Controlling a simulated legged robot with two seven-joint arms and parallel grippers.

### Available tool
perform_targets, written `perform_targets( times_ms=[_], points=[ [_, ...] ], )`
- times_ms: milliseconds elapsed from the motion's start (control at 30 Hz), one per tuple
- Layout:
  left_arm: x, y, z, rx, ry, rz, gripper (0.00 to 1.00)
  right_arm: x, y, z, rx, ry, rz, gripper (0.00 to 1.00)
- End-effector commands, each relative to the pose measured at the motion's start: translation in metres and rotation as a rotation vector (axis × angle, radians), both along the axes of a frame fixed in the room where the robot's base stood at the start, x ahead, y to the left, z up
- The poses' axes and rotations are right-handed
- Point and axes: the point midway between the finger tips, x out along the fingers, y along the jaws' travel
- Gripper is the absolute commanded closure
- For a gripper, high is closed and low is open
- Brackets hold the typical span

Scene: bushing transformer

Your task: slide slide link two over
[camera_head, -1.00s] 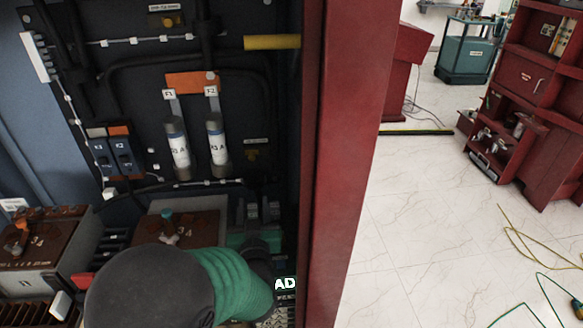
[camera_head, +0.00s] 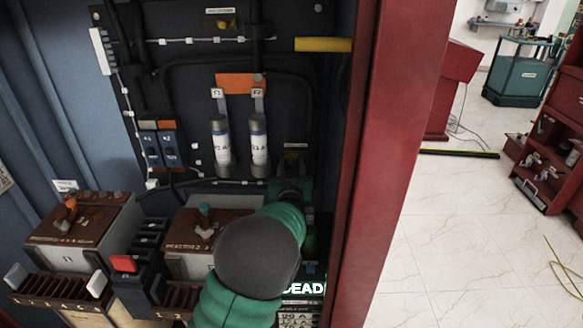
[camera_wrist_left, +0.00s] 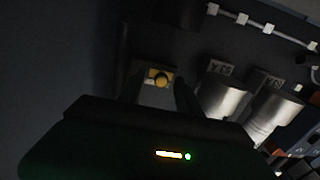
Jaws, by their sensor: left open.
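A small plate with a yellow knob (camera_head: 292,158) sits on the dark back panel, right of the fuses, under a small label too small to read. In the left wrist view this yellow knob (camera_wrist_left: 158,79) on its grey plate lies ahead, between my two dark fingers. My left gripper (camera_head: 291,182) is just below the knob in the head view, open, with nothing held; its fingertips (camera_wrist_left: 154,80) are dark and contact cannot be told. A similar yellow knob (camera_head: 224,23) is at the panel top. I cannot read which is link two. My right gripper is out of view.
Two upright fuses (camera_head: 240,145) stand left of the knob under an orange bar (camera_head: 248,83). A red cabinet post (camera_head: 383,160) closes off the right side. A yellow bar (camera_head: 323,44) is above. Brown-topped blocks (camera_head: 85,222) fill the lower left.

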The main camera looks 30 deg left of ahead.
Motion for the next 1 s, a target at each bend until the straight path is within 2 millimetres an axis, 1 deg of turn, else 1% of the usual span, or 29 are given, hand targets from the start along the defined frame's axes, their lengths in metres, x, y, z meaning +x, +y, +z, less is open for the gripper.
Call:
perform_targets(
  times_ms=[167, 267, 400, 500, 1000],
  points=[
    [-0.0002, 0.0008, -0.0002, -0.001, 0.001, 0.001, 0.59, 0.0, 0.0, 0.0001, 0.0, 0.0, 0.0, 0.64],
    [-0.0003, 0.0007, -0.0004, -0.001, 0.001, 0.001, 0.71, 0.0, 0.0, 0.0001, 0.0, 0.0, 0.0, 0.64],
    [-0.0003, 0.0007, -0.0005, -0.001, 0.001, 0.001, 0.89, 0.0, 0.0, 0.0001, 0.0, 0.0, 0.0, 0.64],
    [-0.0004, 0.0007, -0.0006, -0.001, 0.001, 0.001, 1.0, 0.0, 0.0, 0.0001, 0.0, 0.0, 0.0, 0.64],
    [-0.0007, 0.0003, -0.0008, -0.001, 0.002, 0.0, 1.0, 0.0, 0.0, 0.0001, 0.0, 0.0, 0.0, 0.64]
  ],
)
